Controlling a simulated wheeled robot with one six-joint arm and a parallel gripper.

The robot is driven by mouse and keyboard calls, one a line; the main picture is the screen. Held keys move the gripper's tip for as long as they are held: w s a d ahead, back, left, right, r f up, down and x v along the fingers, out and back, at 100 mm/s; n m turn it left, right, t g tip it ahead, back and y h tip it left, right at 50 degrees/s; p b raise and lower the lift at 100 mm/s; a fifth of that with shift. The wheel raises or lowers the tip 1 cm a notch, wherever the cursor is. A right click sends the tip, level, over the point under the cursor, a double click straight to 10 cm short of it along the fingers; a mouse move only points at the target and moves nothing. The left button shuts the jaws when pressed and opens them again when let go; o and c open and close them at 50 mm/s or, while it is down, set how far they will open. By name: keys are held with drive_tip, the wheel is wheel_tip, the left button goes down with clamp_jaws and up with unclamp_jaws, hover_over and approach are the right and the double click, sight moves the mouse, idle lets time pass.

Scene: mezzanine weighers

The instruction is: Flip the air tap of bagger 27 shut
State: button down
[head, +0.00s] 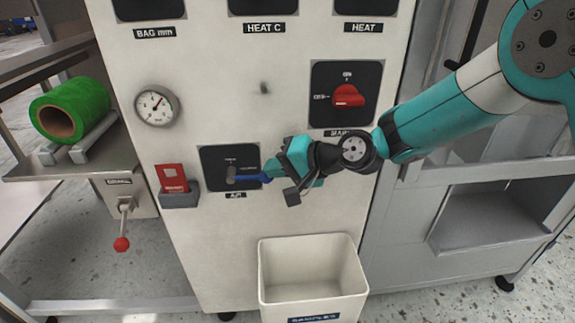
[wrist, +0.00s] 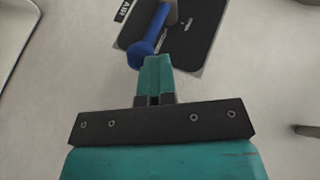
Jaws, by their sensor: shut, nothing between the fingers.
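The air tap (head: 249,178) is a blue lever on a grey stub, on a black plate labelled AIR on the white cabinet front. In the head view the lever lies roughly level, pointing right from its pivot. In the wrist view the blue lever (wrist: 150,40) ends in a rounded tip just beyond my fingers. My gripper (head: 274,170) is shut and empty, with its fingertips at the lever's free end. In the wrist view the gripper (wrist: 154,62) is at or very near the tip; I cannot tell whether they touch. The number 27 is not readable.
A red rotary switch (head: 347,96) sits above right of the tap. A red tag in a grey holder (head: 179,199) is left of it, with a gauge (head: 157,105) above. A white samples bin (head: 312,268) stands below. A red-knobbed lever (head: 122,243) hangs at left, below a green roll (head: 70,110).

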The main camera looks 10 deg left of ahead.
drive_tip(key=shift+d+f, duration=0.15)
drive_tip(key=shift+f, duration=0.2)
drive_tip(key=a+r+p+v, duration=0.1)
drive_tip(key=r+p+v, duration=0.1)
drive_tip(key=v, duration=1)
drive_tip(key=shift+r+p, duration=0.3)
drive_tip(key=shift+r, duration=0.2)
drive_tip(key=shift+s+d, duration=0.1)
drive_tip(key=s+d+r+n+g+h, duration=0.1)
drive_tip(key=s+d+r+n+h, duration=0.2)
drive_tip(key=s+d, duration=0.7)
drive_tip(key=s+d+r+n+g+h, duration=0.1)
drive_tip(key=s+d+r+n+h, duration=0.15)
drive_tip(key=s+d+h, duration=0.65)
drive_tip(key=s+a+r+n+y+p, duration=0.1)
drive_tip(key=s+r+y+p, duration=0.2)
drive_tip(key=r+p, duration=1)
drive_tip(key=shift+s+r+p, duration=0.4)
drive_tip(key=shift+s+p, duration=0.2)
drive_tip(key=shift+p, duration=0.25)
